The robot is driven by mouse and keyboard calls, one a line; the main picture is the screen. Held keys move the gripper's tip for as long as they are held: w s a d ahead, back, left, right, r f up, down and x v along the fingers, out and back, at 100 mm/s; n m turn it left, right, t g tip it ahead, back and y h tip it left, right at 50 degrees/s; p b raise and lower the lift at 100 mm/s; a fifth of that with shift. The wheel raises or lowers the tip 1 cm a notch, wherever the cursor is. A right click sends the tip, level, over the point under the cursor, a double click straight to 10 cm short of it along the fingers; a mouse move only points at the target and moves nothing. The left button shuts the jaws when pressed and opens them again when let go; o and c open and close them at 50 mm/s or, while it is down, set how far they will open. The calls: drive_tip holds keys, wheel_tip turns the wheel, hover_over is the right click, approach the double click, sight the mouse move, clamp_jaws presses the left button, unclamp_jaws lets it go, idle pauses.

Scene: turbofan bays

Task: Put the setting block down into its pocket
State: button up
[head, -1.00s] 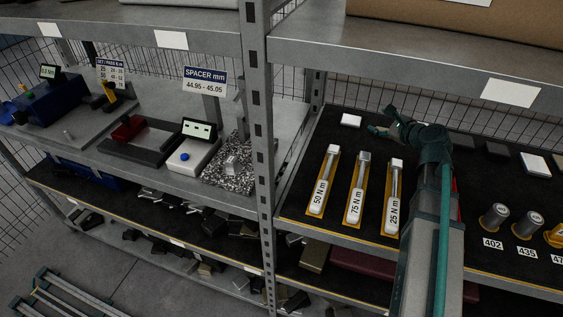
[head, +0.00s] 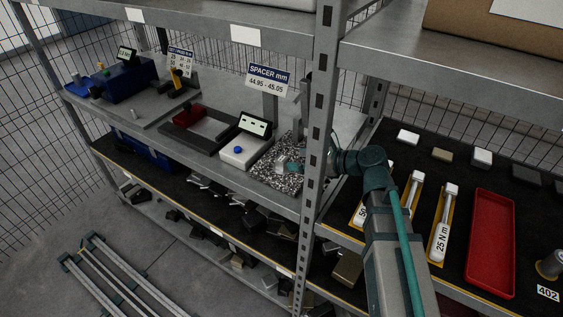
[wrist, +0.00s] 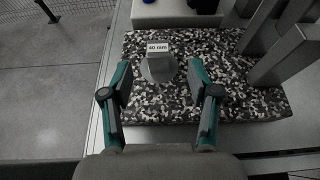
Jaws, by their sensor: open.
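The setting block (wrist: 159,48), a small pale block whose label seems to read 40 mm, sits on a round grey metal disc (wrist: 158,68) on the speckled plate. In the head view the block (head: 281,162) is small, near the plate's middle. My gripper (wrist: 160,75) is open and empty, its teal fingers apart on either side of the disc, with the block just ahead between the fingertip lines. In the head view my gripper (head: 296,167) is partly hidden by the shelf post. I cannot make out with certainty which recess is the block's pocket.
The speckled plate (head: 262,176) bears grey stand posts (wrist: 285,50) on the right. Left of it are a white readout box (head: 240,154) and a dark frame with a red block (head: 188,115). A shelf post (head: 318,120) stands close to my arm. A red tray (head: 490,240) lies right.

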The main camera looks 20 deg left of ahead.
sight(283, 158)
drive_tip(key=p+x, duration=0.1)
drive_tip(key=x, duration=0.2)
drive_tip(key=p+x, duration=0.1)
drive_tip(key=x, duration=0.2)
drive_tip(key=shift+s+a+r, duration=0.1)
drive_tip(key=shift+r, duration=0.15)
drive_tip(key=shift+a+f, duration=0.25)
drive_tip(key=shift+a, duration=0.05)
clamp_jaws()
